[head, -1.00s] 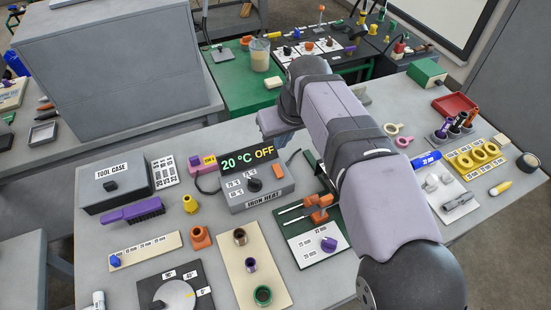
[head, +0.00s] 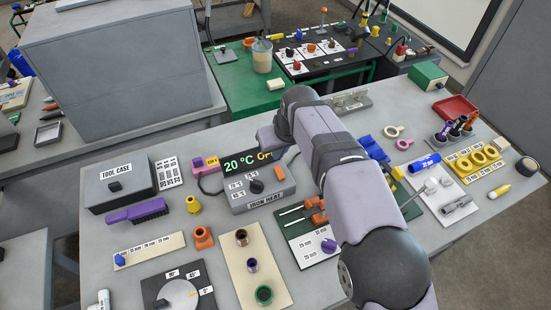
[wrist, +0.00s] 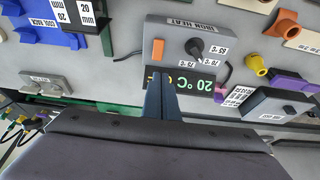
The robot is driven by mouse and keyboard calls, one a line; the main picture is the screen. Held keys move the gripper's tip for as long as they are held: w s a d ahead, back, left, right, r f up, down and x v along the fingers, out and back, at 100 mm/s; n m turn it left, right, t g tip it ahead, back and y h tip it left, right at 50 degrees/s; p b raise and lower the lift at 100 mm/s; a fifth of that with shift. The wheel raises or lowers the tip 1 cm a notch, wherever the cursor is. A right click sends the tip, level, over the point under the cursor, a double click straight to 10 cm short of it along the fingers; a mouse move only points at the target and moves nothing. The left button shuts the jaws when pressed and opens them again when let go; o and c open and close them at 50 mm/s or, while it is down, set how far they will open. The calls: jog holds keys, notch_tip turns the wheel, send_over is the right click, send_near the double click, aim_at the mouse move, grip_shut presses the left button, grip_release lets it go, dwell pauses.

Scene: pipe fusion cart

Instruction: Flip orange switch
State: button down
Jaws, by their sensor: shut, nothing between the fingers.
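The orange switch (head: 280,174) sits on the grey IRON HEAT box (head: 262,202), right of its black dial (head: 255,186). It also shows in the wrist view (wrist: 158,50). My gripper (wrist: 160,77) is shut and empty in the wrist view, its dark blue-grey fingertips in front of the display and just short of the switch in the picture. I see no contact with the switch. The display (head: 240,164) reads 20 °C; the word after it starts with O and the rest is partly covered. In the head view my fingertips are hard to make out.
The TOOL CASE (head: 118,184) stands left of the box, with a purple brush (head: 137,211) before it. A board with orange-handled tools (head: 316,210) lies close on the right.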

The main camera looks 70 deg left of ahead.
aim_at(275, 170)
jog(key=p+x, duration=0.1)
jog(key=x, duration=0.1)
jog(key=p+x, duration=0.1)
jog(key=x, duration=0.2)
jog(key=p+x, duration=0.1)
jog(key=x, duration=0.1)
jog(key=shift+d+f, duration=0.2)
jog(key=shift+f, duration=0.1)
jog(key=shift+f, duration=0.15)
